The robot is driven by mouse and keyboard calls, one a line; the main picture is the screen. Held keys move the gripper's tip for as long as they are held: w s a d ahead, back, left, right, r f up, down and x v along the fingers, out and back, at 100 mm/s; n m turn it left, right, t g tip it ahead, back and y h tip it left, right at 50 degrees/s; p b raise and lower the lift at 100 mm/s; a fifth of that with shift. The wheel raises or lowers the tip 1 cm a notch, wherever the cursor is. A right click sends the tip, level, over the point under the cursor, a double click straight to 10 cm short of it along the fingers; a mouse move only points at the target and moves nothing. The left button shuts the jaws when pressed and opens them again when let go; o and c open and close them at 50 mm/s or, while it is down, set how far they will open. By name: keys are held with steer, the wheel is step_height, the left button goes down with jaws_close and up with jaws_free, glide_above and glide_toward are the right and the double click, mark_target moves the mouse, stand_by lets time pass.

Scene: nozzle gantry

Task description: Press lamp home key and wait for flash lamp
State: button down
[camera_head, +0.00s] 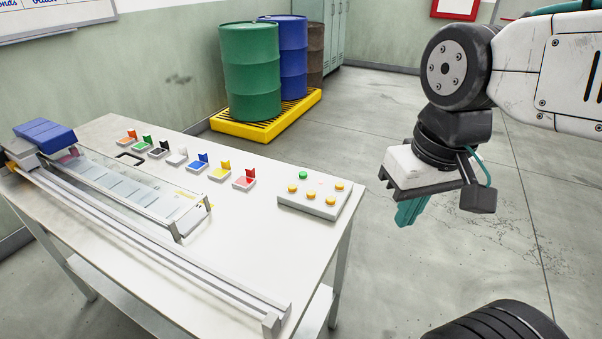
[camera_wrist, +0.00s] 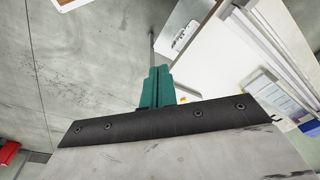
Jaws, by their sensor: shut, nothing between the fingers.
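The control box (camera_head: 314,197) is a light grey block near the right end of the white table. It carries several yellow keys (camera_head: 310,195), a green piece (camera_head: 303,174) at its back left and a small pale reddish spot beside that. No labels are readable, so I cannot tell which key is the lamp home key or which piece is the flash lamp. My gripper (camera_head: 408,217), with teal fingers pointing down, hangs to the right of the box, beyond the table edge and apart from it. Its fingers are together and empty, also in the wrist view (camera_wrist: 156,74).
The table (camera_head: 215,268) bears a rail (camera_head: 150,240) with a blue-topped block (camera_head: 45,135) and a clear-covered tray (camera_head: 125,190). Several coloured pieces (camera_head: 197,165) stand in a row. Drums (camera_head: 250,70) on a yellow pallet (camera_head: 262,128) stand behind. Floor to the right is clear.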

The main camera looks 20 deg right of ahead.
steer(key=w+a+m+t+y, duration=0.1)
steer(key=w+a+m+y, duration=0.3)
steer(key=w, duration=0.7)
steer(key=m+t, duration=0.6)
steer(key=m, duration=1.1)
glide_above(306, 174)
step_height(306, 174, down, 7)
steer(key=shift+s, duration=0.1)
steer(key=shift+f, duration=4.4)
steer(key=shift+f, duration=0.4)
